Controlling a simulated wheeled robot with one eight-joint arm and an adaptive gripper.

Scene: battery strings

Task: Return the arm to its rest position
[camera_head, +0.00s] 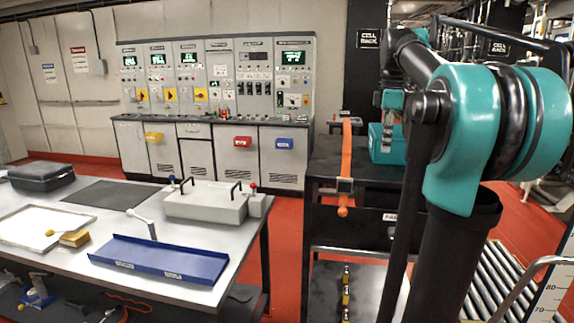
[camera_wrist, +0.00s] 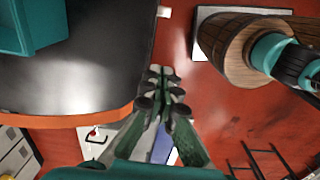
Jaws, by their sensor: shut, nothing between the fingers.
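My arm shows large in the head view at the right, with teal and black links raised and bent in front of the black cart. In the wrist view, my gripper (camera_wrist: 163,78) is shut, with its dark green fingers together and nothing between them. It points over the gap beside a dark shiny top with an orange edge (camera_wrist: 85,122), above the red floor (camera_wrist: 235,125).
The black cart (camera_head: 345,220) carries a teal box (camera_head: 386,144) and an orange strap (camera_head: 346,155). The grey workbench (camera_head: 105,222) at left holds a blue tray (camera_head: 160,258) and a grey block with handles (camera_head: 206,203). Control cabinets (camera_head: 215,85) stand behind; red floor lies between.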

